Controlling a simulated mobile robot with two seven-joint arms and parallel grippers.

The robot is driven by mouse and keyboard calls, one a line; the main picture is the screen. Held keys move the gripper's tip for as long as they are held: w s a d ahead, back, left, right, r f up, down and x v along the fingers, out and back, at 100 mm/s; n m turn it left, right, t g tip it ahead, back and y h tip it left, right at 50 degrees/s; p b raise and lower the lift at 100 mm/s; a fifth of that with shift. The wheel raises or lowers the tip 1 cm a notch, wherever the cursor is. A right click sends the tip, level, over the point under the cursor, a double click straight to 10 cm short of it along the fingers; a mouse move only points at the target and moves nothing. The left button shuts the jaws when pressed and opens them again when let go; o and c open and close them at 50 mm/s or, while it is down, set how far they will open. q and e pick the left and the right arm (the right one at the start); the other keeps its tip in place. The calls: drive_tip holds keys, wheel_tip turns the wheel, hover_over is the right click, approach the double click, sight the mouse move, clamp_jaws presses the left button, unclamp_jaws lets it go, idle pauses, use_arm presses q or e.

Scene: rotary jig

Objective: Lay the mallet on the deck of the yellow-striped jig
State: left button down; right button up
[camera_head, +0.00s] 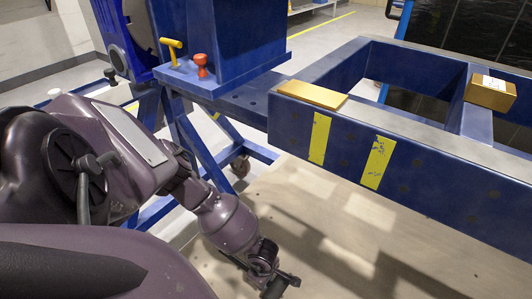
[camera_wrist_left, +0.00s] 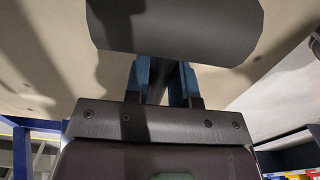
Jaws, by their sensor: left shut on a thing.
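The yellow-striped jig (camera_head: 345,143) is a large blue frame with two yellow stripes on its near side. Its deck is the flat top of the frame, with an open gap in the middle. My left gripper (camera_wrist_left: 165,82) is shut on a dark mallet (camera_wrist_left: 175,28). The mallet's broad, dark grey head stands beyond the fingertips, and the narrow part between the fingers is partly hidden. In the head view my left gripper (camera_head: 268,262) is low over the pale floor, in front of and below the jig's near side. The mallet shows there only as a small dark shape. My right gripper is not in view.
A flat gold block (camera_head: 312,95) lies on the deck's near left corner. A brown box (camera_head: 490,93) with a white label sits on the deck at the right. A yellow T-handle (camera_head: 172,48) and a red knob (camera_head: 202,65) stand on the blue ledge at the left.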

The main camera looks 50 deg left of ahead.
use_arm(q)
drive_tip(key=f, duration=0.2)
drive_tip(key=f+b, duration=0.1)
drive_tip(key=shift+s+f, duration=0.1)
drive_tip(key=shift+s, duration=0.15)
drive_tip(key=shift+w+f, duration=0.1)
drive_tip(key=shift+f, duration=0.15)
drive_tip(key=shift+w+r, duration=0.15)
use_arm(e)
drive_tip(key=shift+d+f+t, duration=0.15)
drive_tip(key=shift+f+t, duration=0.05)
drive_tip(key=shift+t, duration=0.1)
use_arm(q)
drive_tip(key=c, duration=1)
unclamp_jaws()
drive_tip(key=shift+o, duration=0.2)
